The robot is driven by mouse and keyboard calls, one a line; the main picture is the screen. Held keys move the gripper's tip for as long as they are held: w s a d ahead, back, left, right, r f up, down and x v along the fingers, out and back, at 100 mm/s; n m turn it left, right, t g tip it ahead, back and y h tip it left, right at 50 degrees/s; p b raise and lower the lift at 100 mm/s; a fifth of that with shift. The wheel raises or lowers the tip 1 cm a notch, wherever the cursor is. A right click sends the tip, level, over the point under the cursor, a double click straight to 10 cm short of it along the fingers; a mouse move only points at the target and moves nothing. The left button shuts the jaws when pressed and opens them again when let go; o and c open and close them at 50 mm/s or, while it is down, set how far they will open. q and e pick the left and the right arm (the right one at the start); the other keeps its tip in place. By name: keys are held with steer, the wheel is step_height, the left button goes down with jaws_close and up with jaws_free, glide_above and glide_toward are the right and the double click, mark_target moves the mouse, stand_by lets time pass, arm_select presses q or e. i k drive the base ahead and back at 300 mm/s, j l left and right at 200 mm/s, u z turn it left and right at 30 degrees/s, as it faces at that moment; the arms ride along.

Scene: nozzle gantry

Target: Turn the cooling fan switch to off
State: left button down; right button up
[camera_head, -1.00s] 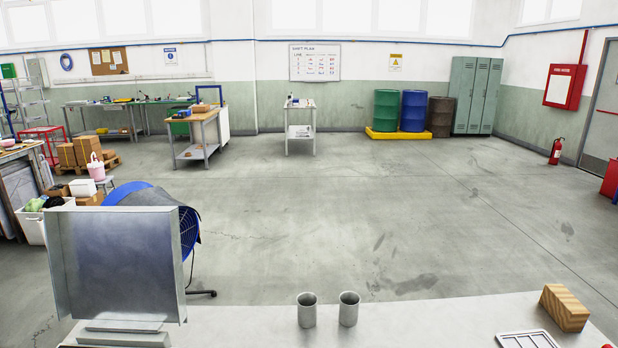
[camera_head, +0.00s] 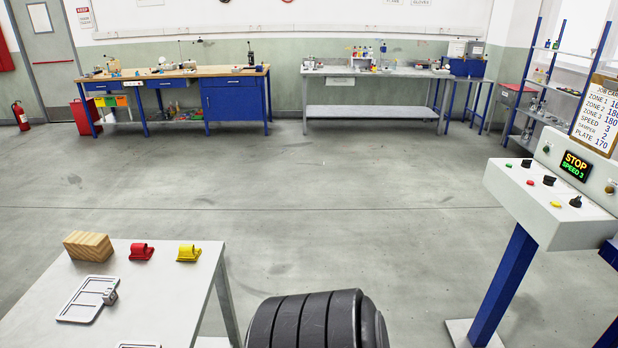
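A white control console (camera_head: 550,200) on a blue post stands at the right in the head view. Its sloped face bears several small black rotary knobs, with red, yellow and green marks or buttons beside them. One knob (camera_head: 549,181) sits near the middle and another knob (camera_head: 575,201) nearer the front right. A small display (camera_head: 576,166) reads "STOP SPEED 3". I cannot read any label that tells which knob is the cooling fan switch, nor its setting. Neither of my grippers shows in this view.
A job card (camera_head: 597,118) stands above the console. At the lower left, a white table (camera_head: 165,300) holds a wooden block (camera_head: 88,245), red and yellow pieces and a metal frame. A black ribbed round thing (camera_head: 315,322) is at bottom centre. The floor beyond is clear to the workbenches.

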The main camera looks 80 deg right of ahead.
mark_target(550, 180)
steer(key=z, duration=4.1)
steer(key=i+z, duration=0.15)
steer(key=i, duration=0.15)
